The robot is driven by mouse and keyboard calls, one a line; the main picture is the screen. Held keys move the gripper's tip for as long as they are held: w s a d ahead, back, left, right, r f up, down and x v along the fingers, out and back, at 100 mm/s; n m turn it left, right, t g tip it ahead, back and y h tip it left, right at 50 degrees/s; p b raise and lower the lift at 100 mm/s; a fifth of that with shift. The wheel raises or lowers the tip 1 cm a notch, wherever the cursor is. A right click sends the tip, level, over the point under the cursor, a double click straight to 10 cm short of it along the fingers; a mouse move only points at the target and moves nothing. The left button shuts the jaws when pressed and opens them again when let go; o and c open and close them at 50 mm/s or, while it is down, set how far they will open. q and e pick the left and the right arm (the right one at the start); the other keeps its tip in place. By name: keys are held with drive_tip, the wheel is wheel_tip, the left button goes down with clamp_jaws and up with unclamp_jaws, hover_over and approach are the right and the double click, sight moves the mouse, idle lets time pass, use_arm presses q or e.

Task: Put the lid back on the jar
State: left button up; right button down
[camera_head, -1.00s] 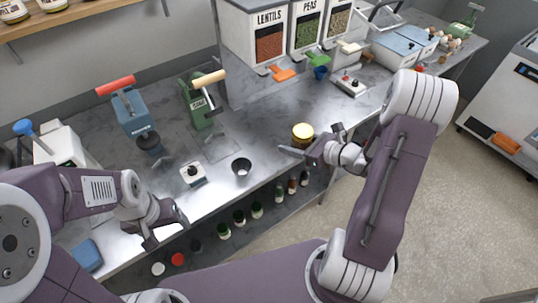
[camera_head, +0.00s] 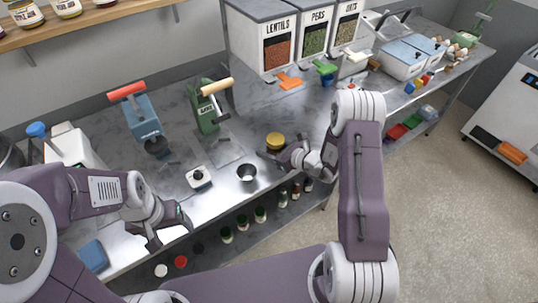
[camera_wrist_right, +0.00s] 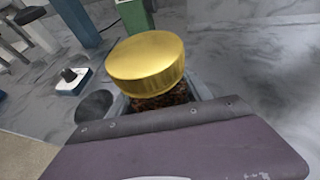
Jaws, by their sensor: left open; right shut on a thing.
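The jar (camera_wrist_right: 165,99) is in my right gripper in the right wrist view. Its contents look dark brown and grainy, and a gold lid (camera_wrist_right: 146,57) sits on its top, slightly tilted in the picture. In the head view the gold lid (camera_head: 275,139) shows over the worktop, and the jar body is mostly hidden. My right gripper (camera_head: 276,152) is shut on the jar below the lid. I cannot tell whether the jar touches the worktop. My left gripper (camera_head: 171,228) is open and empty at the front edge, at the left.
A small dark metal cup (camera_head: 247,173) and a white device with a black knob (camera_head: 199,177) stand left of the jar. A green press (camera_head: 204,110) and a blue press (camera_head: 142,117) stand behind. Dispensers (camera_head: 281,45) stand at the back. Worktop behind the jar is clear.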

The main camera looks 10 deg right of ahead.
drive_tip(key=shift+w+f, duration=0.1)
wheel_tip(320, 180, down, 4)
drive_tip(key=shift+r, duration=0.1)
idle(0.4)
drive_tip(key=shift+a+f, duration=0.1)
drive_tip(key=shift+f, duration=0.15)
drive_tip(key=shift+c, duration=2.3)
unclamp_jaws()
drive_tip(key=shift+r, duration=0.1)
